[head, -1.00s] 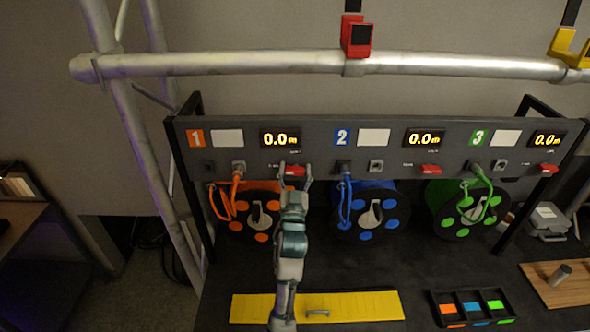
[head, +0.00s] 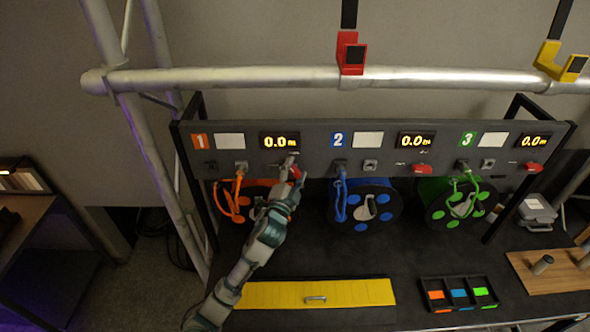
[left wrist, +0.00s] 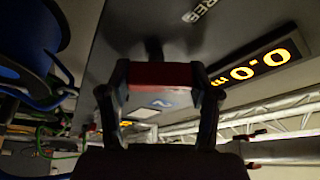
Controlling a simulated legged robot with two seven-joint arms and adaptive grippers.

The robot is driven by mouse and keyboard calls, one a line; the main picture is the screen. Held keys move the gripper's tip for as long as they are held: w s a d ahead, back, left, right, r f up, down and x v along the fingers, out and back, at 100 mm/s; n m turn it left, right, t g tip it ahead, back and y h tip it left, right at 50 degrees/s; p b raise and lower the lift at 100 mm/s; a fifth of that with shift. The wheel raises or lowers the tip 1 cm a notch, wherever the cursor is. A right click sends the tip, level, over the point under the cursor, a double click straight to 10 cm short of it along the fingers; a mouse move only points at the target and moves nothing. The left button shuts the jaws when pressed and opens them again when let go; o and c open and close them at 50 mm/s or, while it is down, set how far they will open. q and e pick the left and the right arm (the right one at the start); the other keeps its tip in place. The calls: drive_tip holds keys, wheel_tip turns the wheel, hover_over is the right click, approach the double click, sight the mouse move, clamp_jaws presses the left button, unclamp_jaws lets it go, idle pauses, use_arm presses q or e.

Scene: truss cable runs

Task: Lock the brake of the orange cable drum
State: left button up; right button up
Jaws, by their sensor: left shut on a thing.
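The orange cable drum (head: 260,196) sits below the panel section marked 1 and is partly hidden behind my left arm. Its red brake lever (head: 297,172) is on the panel under the first display. My left gripper (head: 294,168) is at this lever, shut on it. In the left wrist view the red lever (left wrist: 160,75) lies between the two fingers (left wrist: 163,92). The lever looks tilted, but its exact angle is hard to tell behind the fingers. The first display (head: 280,141) reads 0.0 m. My right gripper is not in view.
The blue drum (head: 362,208) and green drum (head: 456,205) stand to the right, with red levers (head: 421,169) above. A yellow drawer front (head: 350,292) and a black tray (head: 460,306) are nearer. A metal pipe (head: 240,79) runs above the panel.

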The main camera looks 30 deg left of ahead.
use_arm(q)
drive_tip(key=m, duration=0.2)
drive_tip(key=m+g+h, duration=0.1)
drive_tip(key=shift+f+m, duration=0.25)
drive_tip(key=shift+m, duration=0.15)
drive_tip(key=shift+w+m+g, duration=0.1)
drive_tip(key=shift+m+g, duration=0.5)
drive_tip(key=shift+m, duration=0.6)
drive_tip(key=o, duration=1.2)
drive_tip(key=shift+c, duration=0.2)
drive_tip(key=shift+w+a, duration=0.15)
drive_tip(key=shift+w, duration=0.05)
